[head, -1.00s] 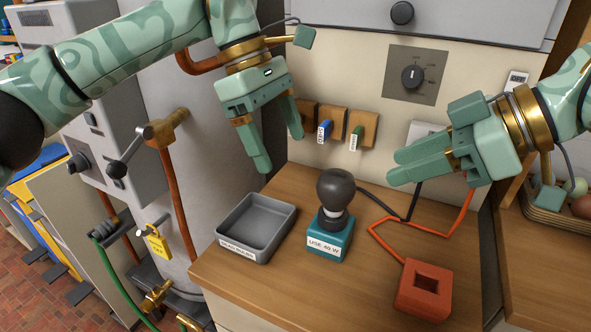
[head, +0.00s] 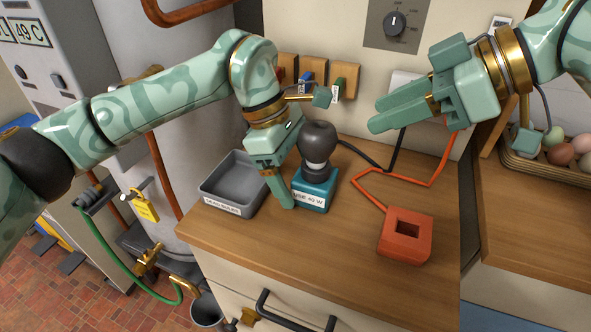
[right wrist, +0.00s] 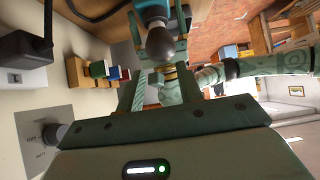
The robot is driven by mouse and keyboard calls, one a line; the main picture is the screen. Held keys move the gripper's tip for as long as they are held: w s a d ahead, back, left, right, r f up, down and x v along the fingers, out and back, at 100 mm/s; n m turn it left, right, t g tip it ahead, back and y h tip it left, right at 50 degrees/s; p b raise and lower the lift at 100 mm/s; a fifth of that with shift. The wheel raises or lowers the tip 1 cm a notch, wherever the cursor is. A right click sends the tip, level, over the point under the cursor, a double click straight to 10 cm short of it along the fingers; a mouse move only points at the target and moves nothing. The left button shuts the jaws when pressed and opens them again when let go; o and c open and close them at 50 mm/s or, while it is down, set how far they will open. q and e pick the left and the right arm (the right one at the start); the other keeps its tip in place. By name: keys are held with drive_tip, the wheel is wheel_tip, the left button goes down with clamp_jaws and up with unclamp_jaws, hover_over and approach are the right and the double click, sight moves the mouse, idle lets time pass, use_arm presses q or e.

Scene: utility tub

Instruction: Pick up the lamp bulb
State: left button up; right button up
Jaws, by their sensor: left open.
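The lamp bulb (head: 317,139) has a dark round globe, a pale collar and a darker lower part. It stands upright in a teal block (head: 318,183) labelled "USE 40 W". It also shows upside down at the top of the right wrist view (right wrist: 163,42). My left gripper (head: 290,190) is open just left of the bulb, with one finger reaching down by the block's front left corner. The other finger is mostly hidden, and I cannot tell whether anything touches. My right gripper (head: 378,115) hangs empty to the right, above the counter, its fingers apart.
A grey tray (head: 216,198), labelled on its front, sits close to the left of the block. A red block with a square hole (head: 405,236) lies at the right. Black and orange leads run behind. The front of the wooden counter (head: 310,250) is clear.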

sight(317, 140)
use_arm(q)
drive_tip(key=c, duration=1.3)
drive_tip(key=shift+c, duration=0.3)
use_arm(e)
drive_tip(key=o, duration=0.8)
drive_tip(key=shift+f+m, duration=0.2)
drive_tip(key=shift+m, duration=0.1)
drive_tip(key=shift+o, duration=0.4)
drive_tip(key=f+m+y, duration=0.1)
drive_tip(key=m, duration=0.3)
drive_tip(key=s+f+m+y, duration=0.1)
drive_tip(key=m+y, duration=0.1)
drive_tip(key=m, duration=0.3)
drive_tip(key=f+m+g+y, duration=0.1)
drive_tip(key=f+m, duration=0.1)
drive_tip(key=m, duration=0.2)
drive_tip(key=shift+s+a, duration=0.2)
drive_tip(key=shift+s, duration=0.05)
wheel_tip(317, 140, down, 3)
drive_tip(key=w+d+m+t+y, duration=0.1)
drive_tip(key=d+m+t+y, duration=0.2)
drive_tip(key=m, duration=1.5)
drive_tip(key=shift+m, duration=0.4)
drive_tip(key=x, duration=1.2)
drive_tip(key=shift+r, duration=0.1)
